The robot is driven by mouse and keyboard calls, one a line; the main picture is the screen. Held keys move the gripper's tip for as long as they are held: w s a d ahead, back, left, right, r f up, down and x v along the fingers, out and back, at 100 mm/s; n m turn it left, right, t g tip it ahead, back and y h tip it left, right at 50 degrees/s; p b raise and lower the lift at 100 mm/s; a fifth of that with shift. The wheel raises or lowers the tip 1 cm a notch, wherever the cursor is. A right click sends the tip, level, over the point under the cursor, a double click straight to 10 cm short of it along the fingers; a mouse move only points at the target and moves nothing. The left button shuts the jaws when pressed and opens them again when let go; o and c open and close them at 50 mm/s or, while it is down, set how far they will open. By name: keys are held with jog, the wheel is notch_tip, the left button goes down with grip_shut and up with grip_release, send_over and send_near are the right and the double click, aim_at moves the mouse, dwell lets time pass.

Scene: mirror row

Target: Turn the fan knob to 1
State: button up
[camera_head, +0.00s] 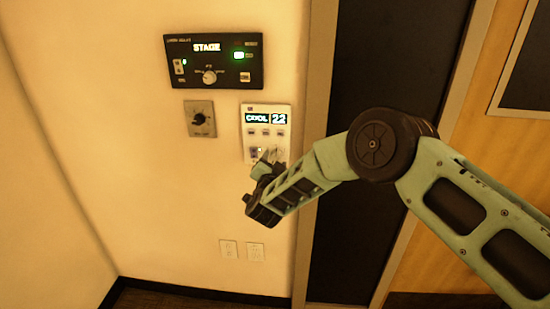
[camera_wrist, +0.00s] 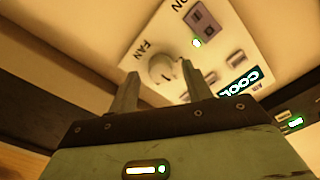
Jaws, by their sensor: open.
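The fan knob (camera_wrist: 160,67) is a round pale knob beside the word FAN on the white control panel in the wrist view. The panel appears rotated there. My gripper (camera_wrist: 163,72) is open, with one finger on each side of the knob in the picture. I cannot tell whether the fingers touch it. A short dark mark shows on the knob, but its setting is not readable. In the head view the panel (camera_head: 249,119) reads COOL 22, and my gripper (camera_head: 270,158) is at its lower part, hiding the knob.
A black STAGE panel (camera_head: 218,77) with a white knob is above on the wall. A grey plate with a black knob (camera_head: 199,118) is to the left. Two wall plates (camera_head: 229,249) are lower down. A door frame (camera_head: 315,80) stands close to the right.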

jog(key=shift+w, duration=0.75)
jog(key=c, duration=1)
jog(key=shift+o, duration=0.2)
